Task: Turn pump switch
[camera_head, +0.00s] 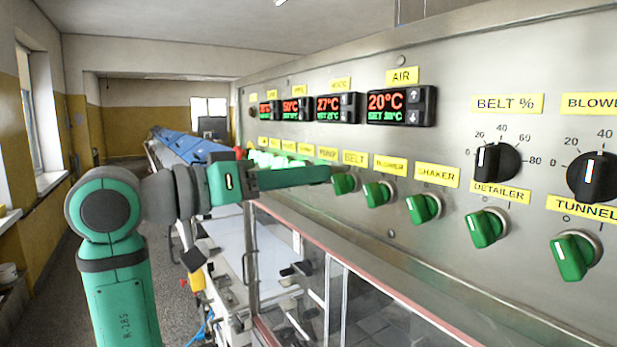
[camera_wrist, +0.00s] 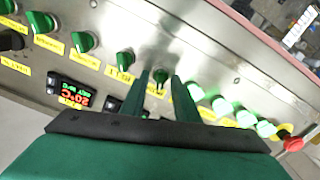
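The pump switch (camera_wrist: 160,73) is a dark green, unlit knob on the steel panel. In the wrist view it shows between the two fingertips of my gripper (camera_wrist: 160,80). The fingers are open, one on each side of it; I cannot tell whether they touch it. In the head view my gripper (camera_head: 328,174) reaches right to the panel, just below the yellow PUMP label (camera_head: 327,153), and hides the pump switch there.
The unlit belt switch (camera_head: 343,183) sits close right of my gripper, followed by the blower switch (camera_head: 378,193) and others. Several lit green switches (camera_wrist: 220,107) and a red button (camera_wrist: 293,144) lie on the other side. A glazed cover (camera_head: 330,300) stands below the panel.

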